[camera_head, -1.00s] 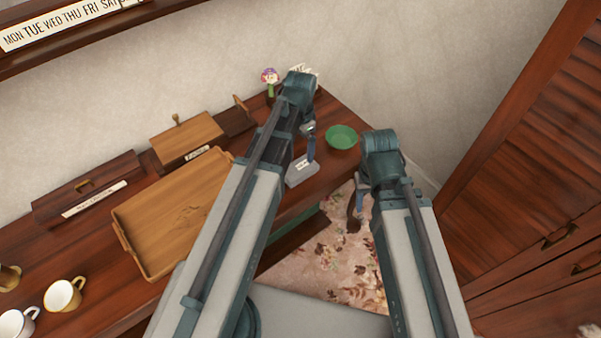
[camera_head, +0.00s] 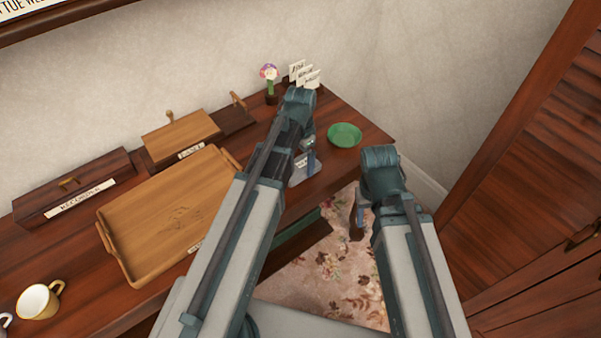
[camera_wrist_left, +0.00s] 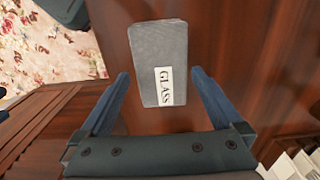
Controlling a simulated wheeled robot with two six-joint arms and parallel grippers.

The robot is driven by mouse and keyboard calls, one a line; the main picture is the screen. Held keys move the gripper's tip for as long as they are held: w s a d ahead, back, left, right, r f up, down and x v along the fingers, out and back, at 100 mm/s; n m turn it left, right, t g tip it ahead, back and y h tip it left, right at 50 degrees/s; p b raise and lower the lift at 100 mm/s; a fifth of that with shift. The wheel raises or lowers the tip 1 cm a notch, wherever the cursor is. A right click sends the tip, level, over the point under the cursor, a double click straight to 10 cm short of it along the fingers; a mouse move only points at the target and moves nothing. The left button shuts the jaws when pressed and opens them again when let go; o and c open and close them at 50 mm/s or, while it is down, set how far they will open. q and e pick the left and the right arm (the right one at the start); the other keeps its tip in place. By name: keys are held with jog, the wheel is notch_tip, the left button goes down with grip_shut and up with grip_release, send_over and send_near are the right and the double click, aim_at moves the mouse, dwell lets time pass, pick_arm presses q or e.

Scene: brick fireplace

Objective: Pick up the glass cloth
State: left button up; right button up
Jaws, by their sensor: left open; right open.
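The glass cloth is a folded grey cloth with a white label reading GLASS. It lies on the wooden sideboard top, seen in the left wrist view (camera_wrist_left: 158,60) and partly behind my left arm in the head view (camera_head: 303,170). My left gripper (camera_wrist_left: 160,88) is open, with its blue fingers on either side of the cloth's near part in that view and not closed on it. In the head view my left gripper (camera_head: 310,160) is over the cloth. My right gripper (camera_head: 358,212) is open and empty, out past the sideboard's front edge above the floor.
A green bowl (camera_head: 344,135) stands right of the cloth. A flower in a pot (camera_head: 270,84) and a card holder (camera_head: 303,75) stand at the back. A wooden tray (camera_head: 165,225), lidded boxes (camera_head: 76,185) and a cup (camera_head: 38,302) lie leftward. A louvred door (camera_head: 540,150) stands at right.

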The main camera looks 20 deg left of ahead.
aim_at(300, 166)
pick_arm(q)
notch_tip(300, 166, down, 3)
jog(key=shift+f+b, duration=0.1)
jog(key=shift+b, duration=1)
pick_arm(e)
notch_tip(300, 166, down, 3)
pick_arm(q)
jog(key=shift+c, duration=0.2)
jog(key=c, duration=1.1)
jog(key=shift+r, duration=0.2)
